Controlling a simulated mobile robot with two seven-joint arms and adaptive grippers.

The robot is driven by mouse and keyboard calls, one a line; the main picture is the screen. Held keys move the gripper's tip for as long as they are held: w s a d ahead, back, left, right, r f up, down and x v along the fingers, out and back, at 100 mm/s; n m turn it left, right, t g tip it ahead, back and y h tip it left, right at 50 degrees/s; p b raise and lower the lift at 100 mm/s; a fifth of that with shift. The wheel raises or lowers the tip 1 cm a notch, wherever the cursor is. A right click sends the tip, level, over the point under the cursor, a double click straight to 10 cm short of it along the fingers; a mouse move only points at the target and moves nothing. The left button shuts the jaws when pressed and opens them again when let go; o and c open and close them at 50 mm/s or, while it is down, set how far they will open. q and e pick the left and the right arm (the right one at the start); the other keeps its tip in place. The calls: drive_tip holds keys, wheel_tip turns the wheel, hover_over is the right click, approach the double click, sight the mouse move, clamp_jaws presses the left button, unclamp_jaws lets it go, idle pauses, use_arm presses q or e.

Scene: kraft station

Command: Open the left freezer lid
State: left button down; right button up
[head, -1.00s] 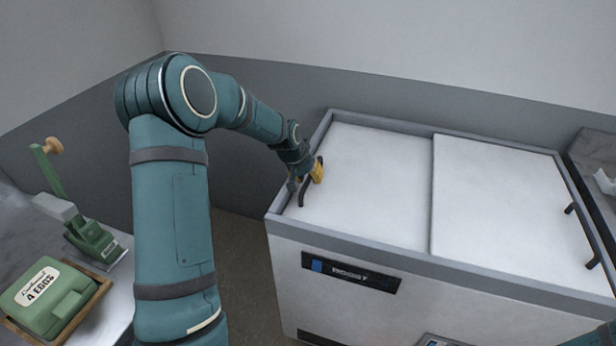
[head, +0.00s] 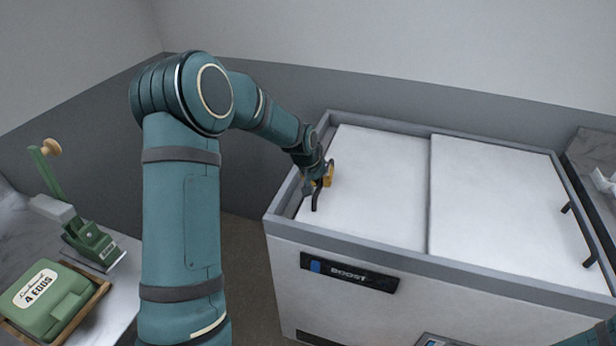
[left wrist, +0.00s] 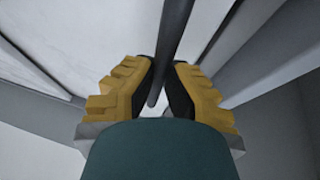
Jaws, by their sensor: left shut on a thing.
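The left freezer lid (head: 378,185) is a white sliding panel on the chest freezer (head: 285,262). Its dark bar handle (head: 315,202) stands near the lid's left edge. My left gripper (head: 319,184) is shut on this handle, with its yellow fingers partly hidden by the wrist in the head view. In the left wrist view the gripper (left wrist: 163,90) has one finger on each side of the dark handle (left wrist: 174,40). A narrow gap shows between the lid's left edge and the freezer's grey rim. My right gripper is out of view.
The right lid (head: 495,200) lies beside the left one, with its handle (head: 588,250) at the far right. A counter at left holds a green egg box (head: 48,300) and a green device (head: 90,242). A wall stands behind the freezer.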

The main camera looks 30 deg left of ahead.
use_arm(q)
drive_tip(key=w+d, duration=0.1)
drive_tip(key=d, duration=0.5)
drive_tip(key=w+d, duration=0.2)
drive_tip(key=d, duration=0.5)
drive_tip(key=w+d, duration=0.1)
drive_tip(key=d, duration=0.6)
drive_tip(key=shift+w+f+p, duration=0.25)
drive_tip(key=shift+f+p, duration=0.05)
drive_tip(key=c, duration=1.2)
unclamp_jaws()
drive_tip(key=shift+c, duration=0.2)
drive_tip(key=shift+w, duration=0.1)
drive_tip(key=shift+r, duration=0.1)
drive_tip(key=shift+r, duration=0.55)
drive_tip(key=v, duration=1.1)
drive_tip(key=shift+s+f, duration=0.15)
drive_tip(key=shift+s, duration=0.05)
